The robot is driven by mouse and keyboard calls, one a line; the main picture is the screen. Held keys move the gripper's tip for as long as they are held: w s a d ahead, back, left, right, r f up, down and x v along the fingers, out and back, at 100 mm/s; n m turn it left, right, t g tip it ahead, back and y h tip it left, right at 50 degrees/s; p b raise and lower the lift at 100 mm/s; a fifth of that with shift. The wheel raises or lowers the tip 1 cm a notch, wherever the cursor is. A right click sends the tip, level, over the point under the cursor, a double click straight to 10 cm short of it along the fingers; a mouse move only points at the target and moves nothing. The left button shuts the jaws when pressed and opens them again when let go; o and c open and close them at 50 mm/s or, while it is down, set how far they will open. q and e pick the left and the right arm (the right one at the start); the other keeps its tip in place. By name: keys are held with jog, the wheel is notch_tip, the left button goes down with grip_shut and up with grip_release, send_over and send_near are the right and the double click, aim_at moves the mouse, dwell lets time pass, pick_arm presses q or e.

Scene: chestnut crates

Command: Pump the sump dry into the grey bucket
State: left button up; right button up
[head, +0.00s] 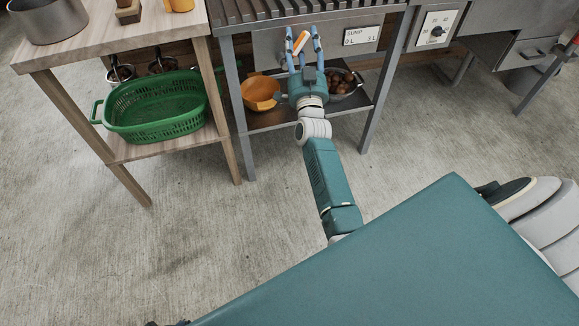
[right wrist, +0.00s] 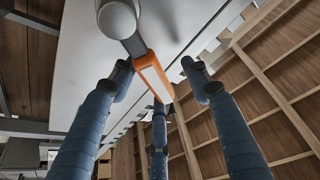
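An orange lever handle with a pale face (head: 301,41) sits on the grey front panel under the slatted bench top. In the right wrist view the handle (right wrist: 152,76) hangs from a grey rod with a round knob. My right gripper (head: 304,46) is open, its blue fingers spread around the handle with gaps beside it. A white gauge labelled SUMP (head: 361,36), marked 0 L and 3 L, is right of the handle; I cannot read its level. My left gripper is not in view.
The shelf below holds an orange bowl (head: 260,92) and a bowl of chestnuts (head: 343,84). A green basket (head: 157,106) is on the wooden table's lower shelf. A dial box (head: 437,29) is to the right. The concrete floor in front is clear.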

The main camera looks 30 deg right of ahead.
jog(key=shift+s+a+f+n, duration=0.15)
jog(key=shift+s+f+n, duration=0.05)
jog(key=shift+s+n, duration=0.1)
jog(key=p+v, duration=0.2)
jog(key=v, duration=0.8)
jog(key=s+a+f+n+g+y+p, duration=0.1)
jog(key=a+f+n+g+y+p, duration=0.2)
jog(key=a+f+n+y+p, duration=0.45)
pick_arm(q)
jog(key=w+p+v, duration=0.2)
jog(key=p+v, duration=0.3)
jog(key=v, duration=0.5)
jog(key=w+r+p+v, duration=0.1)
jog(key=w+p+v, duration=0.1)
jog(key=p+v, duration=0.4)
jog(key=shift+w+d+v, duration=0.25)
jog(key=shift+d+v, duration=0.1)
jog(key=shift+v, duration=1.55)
pick_arm(e)
jog(key=s+a+f+g+y, duration=0.1)
jog(key=s+a+f+g, duration=0.4)
jog(key=s+f, duration=0.4)
jog(key=shift+s+a+f, duration=0.3)
jog(key=shift+a+f, duration=0.3)
jog(key=shift+f, duration=0.9)
